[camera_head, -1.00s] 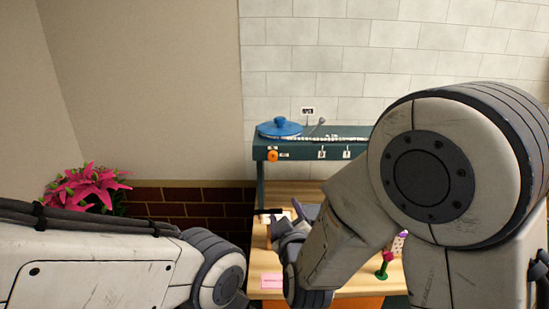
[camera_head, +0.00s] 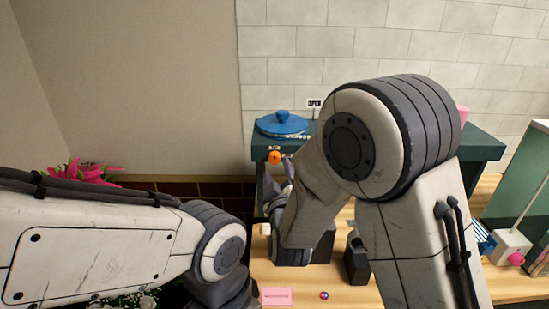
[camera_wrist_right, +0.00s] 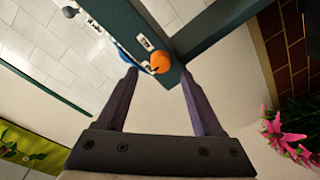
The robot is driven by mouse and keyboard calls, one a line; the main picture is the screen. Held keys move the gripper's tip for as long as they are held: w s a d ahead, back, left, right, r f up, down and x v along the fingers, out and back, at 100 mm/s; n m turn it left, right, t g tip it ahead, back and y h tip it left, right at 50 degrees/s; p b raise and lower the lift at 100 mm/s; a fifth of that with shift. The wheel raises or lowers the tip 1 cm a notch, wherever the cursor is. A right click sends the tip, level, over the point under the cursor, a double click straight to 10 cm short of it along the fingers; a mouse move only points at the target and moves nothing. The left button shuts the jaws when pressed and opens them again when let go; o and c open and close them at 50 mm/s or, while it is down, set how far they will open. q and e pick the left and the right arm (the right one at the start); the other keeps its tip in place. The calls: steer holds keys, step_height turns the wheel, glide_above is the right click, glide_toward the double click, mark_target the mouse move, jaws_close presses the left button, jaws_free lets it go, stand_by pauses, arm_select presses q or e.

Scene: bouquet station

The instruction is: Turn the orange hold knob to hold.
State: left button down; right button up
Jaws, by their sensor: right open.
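The orange hold knob (camera_head: 275,157) is on the front face of a dark teal shelf (camera_head: 480,146), near its left end. In the right wrist view the orange knob (camera_wrist_right: 161,61) lies just beyond and between my fingertips, with a small dark mark on it and white labels beside it. My right gripper (camera_wrist_right: 159,72) is open and empty, with one finger on each side of the knob's line. In the head view the right gripper (camera_head: 279,180) is just below the knob, partly hidden by my forearm. Contact cannot be told. My left gripper is out of view.
Pink lilies (camera_head: 85,172) stand at left. The wooden table (camera_head: 345,297) below holds a pink card (camera_head: 277,297) and a small ball (camera_head: 324,295).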

mark_target(275, 160)
steer(key=shift+w+a+p, duration=0.15)
steer(key=shift+w+p, duration=0.2)
steer(key=shift+w, duration=0.85)
steer(key=shift+w+a+p, duration=0.15)
steer(key=shift+w+p, duration=0.2)
steer(key=shift+w, duration=0.8)
jaws_close()
